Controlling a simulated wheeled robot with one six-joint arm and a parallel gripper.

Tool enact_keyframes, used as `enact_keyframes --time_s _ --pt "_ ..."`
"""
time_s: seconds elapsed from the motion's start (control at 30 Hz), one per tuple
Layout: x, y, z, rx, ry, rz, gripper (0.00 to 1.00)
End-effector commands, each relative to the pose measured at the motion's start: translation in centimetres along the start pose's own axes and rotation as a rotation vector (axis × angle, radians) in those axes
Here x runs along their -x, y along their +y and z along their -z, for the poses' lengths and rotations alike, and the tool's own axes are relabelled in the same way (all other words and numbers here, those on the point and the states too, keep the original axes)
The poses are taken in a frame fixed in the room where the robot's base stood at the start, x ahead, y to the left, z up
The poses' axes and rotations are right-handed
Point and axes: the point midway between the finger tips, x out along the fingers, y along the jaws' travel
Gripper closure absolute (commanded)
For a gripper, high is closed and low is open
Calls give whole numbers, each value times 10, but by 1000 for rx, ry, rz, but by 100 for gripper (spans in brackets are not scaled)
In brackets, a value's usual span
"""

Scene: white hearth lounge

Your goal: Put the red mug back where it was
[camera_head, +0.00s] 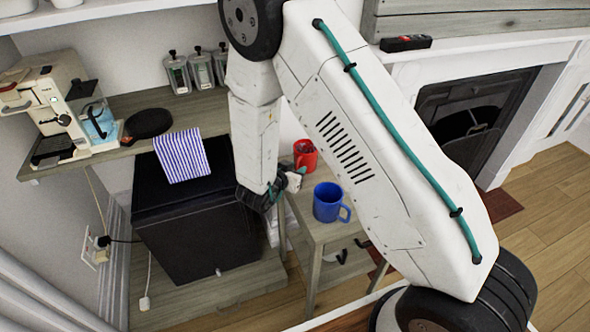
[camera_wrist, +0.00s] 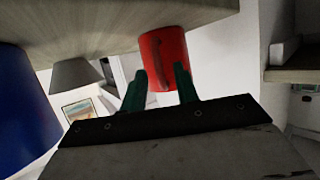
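The red mug (camera_head: 306,154) stands upright at the back of the small wooden side table, partly hidden by my arm. A blue mug (camera_head: 327,204) stands nearer the front of the same table. In the wrist view, which is upside down, the red mug (camera_wrist: 166,50) is just beyond the two green fingers of my gripper (camera_wrist: 160,72). They are apart, with the mug's handle side facing between them. I cannot tell whether they touch it. The blue mug (camera_wrist: 24,115) is close by at the left.
The side table (camera_head: 325,232) stands between a black box-shaped appliance (camera_head: 195,225) and the fireplace (camera_head: 475,100). A shelf (camera_head: 180,108) above the appliance carries a coffee machine (camera_head: 55,105), canisters and a striped cloth (camera_head: 182,156). Open floor lies to the right.

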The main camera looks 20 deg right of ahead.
Motion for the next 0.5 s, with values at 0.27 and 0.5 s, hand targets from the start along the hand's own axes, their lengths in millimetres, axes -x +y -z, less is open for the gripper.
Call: enact_keyframes --time_s 0.27,0.5 --pt "57 -2 0 1 0 8 70" --pt "101 -2 0 1 1 6 70"
